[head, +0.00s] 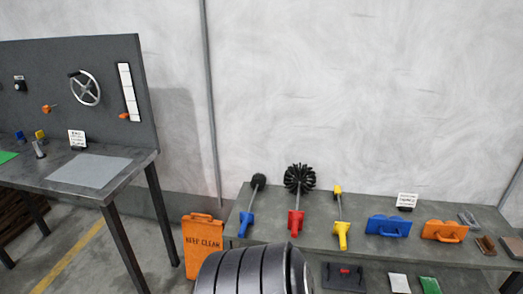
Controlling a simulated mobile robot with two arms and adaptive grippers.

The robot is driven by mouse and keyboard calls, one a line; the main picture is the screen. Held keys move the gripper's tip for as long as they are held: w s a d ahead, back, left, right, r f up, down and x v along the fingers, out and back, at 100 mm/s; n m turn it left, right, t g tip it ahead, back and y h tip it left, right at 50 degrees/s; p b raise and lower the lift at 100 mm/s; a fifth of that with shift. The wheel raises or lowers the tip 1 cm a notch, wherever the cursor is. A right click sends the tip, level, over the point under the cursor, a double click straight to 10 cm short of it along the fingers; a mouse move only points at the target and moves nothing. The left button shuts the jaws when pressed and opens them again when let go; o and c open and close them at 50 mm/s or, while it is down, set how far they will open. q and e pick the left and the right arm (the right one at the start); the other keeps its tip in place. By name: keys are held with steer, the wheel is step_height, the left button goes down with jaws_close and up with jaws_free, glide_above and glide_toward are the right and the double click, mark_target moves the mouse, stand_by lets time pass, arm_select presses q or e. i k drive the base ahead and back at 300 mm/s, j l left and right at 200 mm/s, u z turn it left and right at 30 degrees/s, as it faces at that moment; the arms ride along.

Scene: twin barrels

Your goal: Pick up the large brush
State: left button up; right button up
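The large brush (299,180) has a round black bristle head and a red handle (295,222). It lies on the grey table (470,235) on the right, its bristle end toward the wall. A smaller dark-headed brush with a blue handle (245,222) lies to its left. A tool with a yellow head and yellow handle (341,234) lies to its right. Neither gripper is in view.
A dark ribbed cylinder (250,272) fills the bottom middle, in front of the table. An orange "KEEP CLEAN" sign (203,245) stands left of the table. Blue (388,226) and orange (443,231) handled blocks lie at right. A workbench (115,185) stands at left.

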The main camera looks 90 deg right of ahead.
mark_target(295, 221)
steer(key=z, duration=3.1)
steer(key=j, duration=0.45)
steer(key=i+u, duration=0.05)
